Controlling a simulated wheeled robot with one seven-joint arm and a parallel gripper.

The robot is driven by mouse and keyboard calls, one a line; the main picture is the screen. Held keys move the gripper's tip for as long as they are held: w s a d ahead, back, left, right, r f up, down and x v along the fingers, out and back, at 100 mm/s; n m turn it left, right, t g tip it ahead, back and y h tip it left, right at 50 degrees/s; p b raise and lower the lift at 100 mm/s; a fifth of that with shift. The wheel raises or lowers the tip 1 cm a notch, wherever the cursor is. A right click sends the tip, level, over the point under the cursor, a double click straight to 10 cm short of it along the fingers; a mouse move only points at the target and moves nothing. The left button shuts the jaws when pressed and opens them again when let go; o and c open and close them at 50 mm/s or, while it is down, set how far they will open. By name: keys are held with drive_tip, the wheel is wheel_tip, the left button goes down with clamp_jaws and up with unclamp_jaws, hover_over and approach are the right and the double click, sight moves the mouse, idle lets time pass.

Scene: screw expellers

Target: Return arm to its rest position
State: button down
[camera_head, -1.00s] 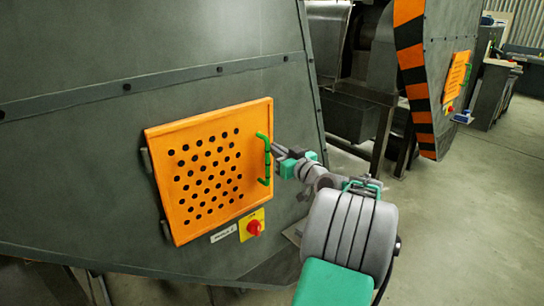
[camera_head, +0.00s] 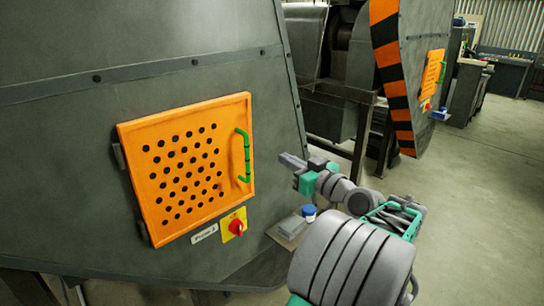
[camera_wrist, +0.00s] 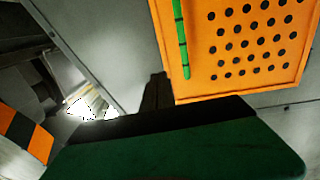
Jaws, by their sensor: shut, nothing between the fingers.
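My gripper (camera_head: 284,160) is shut and empty, in front of the grey machine and to the right of the orange panel's green handle (camera_head: 243,156), apart from it. My arm reaches up from the lower right of the head view. The orange perforated panel (camera_head: 236,190) is flush on the machine, apparently closed. In the wrist view my gripper's dark fingers (camera_wrist: 156,90) are together, with the green handle (camera_wrist: 181,40) and the orange panel (camera_wrist: 290,68) beyond them.
The grey machine housing (camera_head: 60,150) fills the left. A red knob on a yellow plate (camera_head: 236,225) sits below the panel. A second machine (camera_head: 420,100) stands behind. Open floor (camera_head: 480,200) lies at right.

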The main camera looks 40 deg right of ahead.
drive_tip(key=w+a+f+n+g+y+p, duration=0.1)
drive_tip(key=w+a+f+g+y+p, duration=0.25)
drive_tip(key=a, duration=0.75)
drive_tip(key=w+a+f+n+g+p, duration=0.15)
drive_tip(key=w+a+g+p, duration=0.35)
drive_tip(key=a, duration=0.6)
drive_tip(key=s+a+f+g+h+p, duration=0.1)
drive_tip(key=s+a+g, duration=0.2)
drive_tip(key=s+a, duration=0.4)
drive_tip(key=s+a+f+m+g+p, duration=0.1)
drive_tip(key=s+a+f+g, duration=0.1)
drive_tip(key=s+a, duration=0.6)
drive_tip(key=shift+s+a+f+g+h+p, duration=0.2)
drive_tip(key=shift+a+g+h+p, duration=0.2)
drive_tip(key=shift+a+g, duration=0.25)
drive_tip(key=shift+w+d, duration=0.1)
